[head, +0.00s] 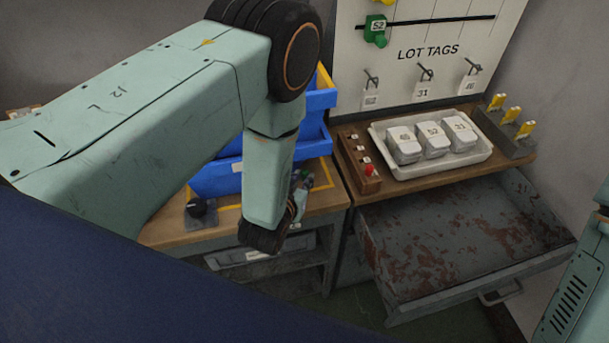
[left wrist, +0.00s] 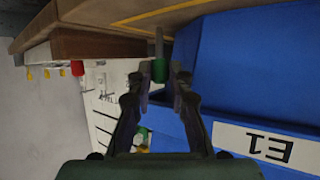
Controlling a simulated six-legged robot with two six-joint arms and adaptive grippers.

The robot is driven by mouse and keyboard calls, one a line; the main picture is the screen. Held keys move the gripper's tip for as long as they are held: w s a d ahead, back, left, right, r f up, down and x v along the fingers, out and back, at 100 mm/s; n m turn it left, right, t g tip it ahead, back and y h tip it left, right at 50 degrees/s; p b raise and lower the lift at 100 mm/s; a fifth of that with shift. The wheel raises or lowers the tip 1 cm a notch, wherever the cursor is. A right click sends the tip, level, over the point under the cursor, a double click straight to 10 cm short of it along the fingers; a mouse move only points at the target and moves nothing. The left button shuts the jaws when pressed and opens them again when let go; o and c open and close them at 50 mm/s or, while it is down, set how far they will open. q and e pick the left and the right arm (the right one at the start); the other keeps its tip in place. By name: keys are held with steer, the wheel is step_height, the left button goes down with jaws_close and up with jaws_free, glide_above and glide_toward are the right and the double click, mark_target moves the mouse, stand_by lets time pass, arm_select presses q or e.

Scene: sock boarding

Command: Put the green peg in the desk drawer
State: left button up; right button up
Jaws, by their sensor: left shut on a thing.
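The green peg (left wrist: 158,71) has a green head and a thin grey shaft. In the left wrist view it is between the fingertips of my left gripper (left wrist: 158,84), which is shut on it. In the head view my left gripper (head: 302,190) is in front of the blue bins, above the left table, with a small bit of green at its tips. The desk drawer (head: 455,225) is pulled open at the lower right; its rusty grey floor looks empty. My left gripper is left of the drawer. My right gripper is out of view; only part of my right arm shows.
A wooden peg block (head: 358,163) with a red peg (head: 369,170) stands at the desk's left edge. A white tray (head: 430,168) holds three packets. Yellow-handled items (head: 512,115) stand at right. Blue bins (head: 222,178) stand on the left table (head: 165,236) by a black knob (head: 197,207).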

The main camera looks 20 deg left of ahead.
arm_select(q)
steer(key=shift+w+a+r, duration=0.1)
steer(key=shift+w+a, duration=0.1)
steer(key=shift+w, duration=0.65)
steer(key=shift+a+f, duration=0.1)
steer(key=shift+f, duration=0.55)
steer(key=shift+w+d+f, duration=0.15)
steer(key=shift+w+d, duration=0.05)
steer(key=shift+d, duration=0.05)
steer(key=shift+f, duration=0.2)
steer(key=o, duration=0.5)
steer(key=shift+s+a+r, duration=0.15)
steer(key=shift+a, duration=0.05)
steer(key=shift+o, duration=0.2)
steer(key=shift+d, duration=0.15)
